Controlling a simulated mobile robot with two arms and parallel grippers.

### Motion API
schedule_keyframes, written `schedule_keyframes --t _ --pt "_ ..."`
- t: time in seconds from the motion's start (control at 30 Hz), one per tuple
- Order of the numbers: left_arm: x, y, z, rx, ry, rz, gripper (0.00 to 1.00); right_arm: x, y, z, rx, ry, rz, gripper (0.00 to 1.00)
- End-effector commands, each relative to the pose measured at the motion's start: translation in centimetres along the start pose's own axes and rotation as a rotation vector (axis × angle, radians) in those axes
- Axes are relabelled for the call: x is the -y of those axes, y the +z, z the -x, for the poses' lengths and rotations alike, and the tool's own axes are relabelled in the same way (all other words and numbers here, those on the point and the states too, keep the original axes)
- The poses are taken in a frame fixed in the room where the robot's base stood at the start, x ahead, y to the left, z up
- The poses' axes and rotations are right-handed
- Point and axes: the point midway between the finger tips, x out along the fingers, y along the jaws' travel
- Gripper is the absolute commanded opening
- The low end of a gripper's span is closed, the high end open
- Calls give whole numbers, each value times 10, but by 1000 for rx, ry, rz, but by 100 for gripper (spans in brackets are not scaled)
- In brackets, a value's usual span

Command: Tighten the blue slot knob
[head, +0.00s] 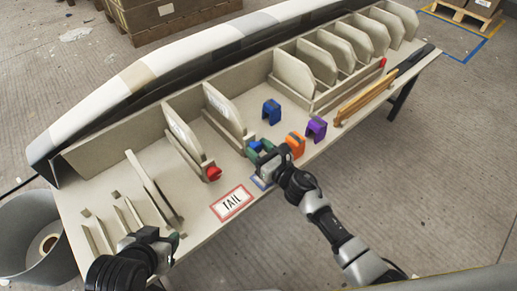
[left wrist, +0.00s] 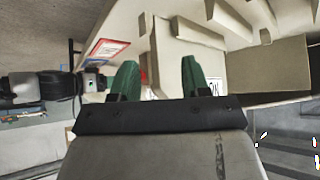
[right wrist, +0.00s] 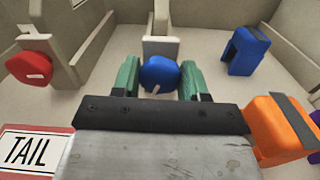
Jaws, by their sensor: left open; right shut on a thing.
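The blue slot knob (right wrist: 160,75) sits at the front end of a beige slot rail. It also shows in the head view (head: 255,146), partly hidden by my gripper. My right gripper (right wrist: 160,80) has its green fingers on either side of the knob and is shut on it. In the head view my right gripper (head: 262,155) is near the table's front edge. My left gripper (left wrist: 158,78) is open and empty, low at the table's left front in the head view (head: 176,240).
A red knob (head: 214,173) sits left of the blue one. A blue clamp block (head: 271,111), an orange block (head: 295,143) and a purple block (head: 316,127) stand around my right gripper. A TAIL label (head: 231,202) lies in front. Upright panels (head: 295,75) line the back.

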Motion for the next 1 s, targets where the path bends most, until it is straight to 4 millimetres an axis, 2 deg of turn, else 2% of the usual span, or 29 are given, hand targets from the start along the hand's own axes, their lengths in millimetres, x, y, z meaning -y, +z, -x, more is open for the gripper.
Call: schedule_keyframes --t 0.4,0.97,1.0 --pt "0 4 1 33 0 0 47 1 0 0 -1 -1 -220 20" --pt "1 6 1 40 -2 1 47 1 -1 0 -1 -1 -259 20" --pt "1 6 1 40 -2 1 47 1 -1 0 -1 -1 -259 45"
